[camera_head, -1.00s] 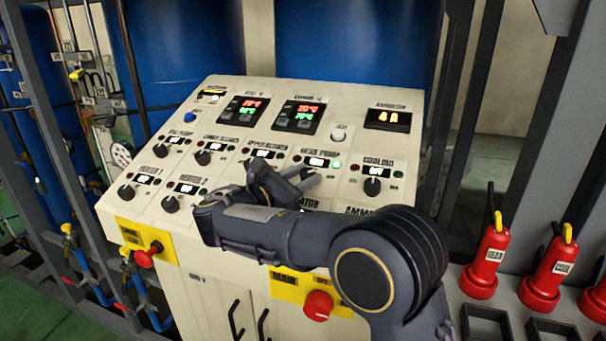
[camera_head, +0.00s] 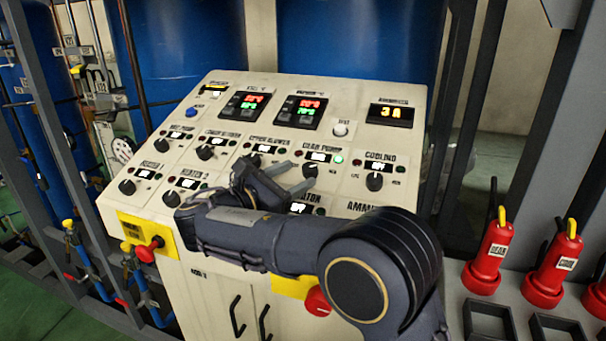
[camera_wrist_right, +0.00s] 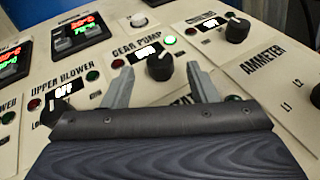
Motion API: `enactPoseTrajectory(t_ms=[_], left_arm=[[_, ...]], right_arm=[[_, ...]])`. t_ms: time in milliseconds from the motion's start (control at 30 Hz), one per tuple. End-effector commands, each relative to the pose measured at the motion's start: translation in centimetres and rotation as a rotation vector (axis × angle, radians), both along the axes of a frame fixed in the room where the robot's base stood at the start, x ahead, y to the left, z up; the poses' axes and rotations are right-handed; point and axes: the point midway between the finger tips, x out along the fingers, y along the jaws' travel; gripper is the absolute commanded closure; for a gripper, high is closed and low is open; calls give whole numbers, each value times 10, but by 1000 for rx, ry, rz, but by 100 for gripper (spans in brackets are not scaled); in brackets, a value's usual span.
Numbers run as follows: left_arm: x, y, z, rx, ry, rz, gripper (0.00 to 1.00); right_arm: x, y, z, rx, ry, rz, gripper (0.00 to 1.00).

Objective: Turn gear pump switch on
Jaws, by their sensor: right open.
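The gear pump switch is a black knob (camera_head: 310,170) on the sloped cream control panel, below its small display. It also shows in the right wrist view (camera_wrist_right: 160,67), under the GEAR PUMP label. The green lamp (camera_head: 338,158) right of that display is lit. My right gripper (camera_head: 292,177) is open just in front of the knob. In the right wrist view its two grey fingers (camera_wrist_right: 159,78) appear on either side of the knob, with visible gaps and nothing gripped. My left gripper is not in view.
The cooling knob (camera_head: 375,181) is to the right and the upper blower display (camera_wrist_right: 64,91) to the left. A red emergency button (camera_head: 317,301) is below my right forearm. Red canisters (camera_head: 489,258) stand at the right. Blue tanks (camera_head: 185,60) are behind the panel.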

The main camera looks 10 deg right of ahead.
Motion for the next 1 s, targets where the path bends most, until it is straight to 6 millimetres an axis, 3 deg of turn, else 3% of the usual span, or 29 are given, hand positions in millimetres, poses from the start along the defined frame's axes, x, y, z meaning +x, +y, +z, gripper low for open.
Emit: enactPoseTrajectory(t_ms=[100, 300, 667, 1000], left_arm=[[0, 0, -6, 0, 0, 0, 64], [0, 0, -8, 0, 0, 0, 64], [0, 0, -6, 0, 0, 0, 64], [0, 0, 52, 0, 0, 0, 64]], right_arm=[[-11, 18, -2, 1, -2, 2, 47], [-21, 35, -1, 1, -2, 0, 47], [-22, 36, 1, 2, 0, -1, 47], [-22, 36, 59, 2, 0, -1, 47]])
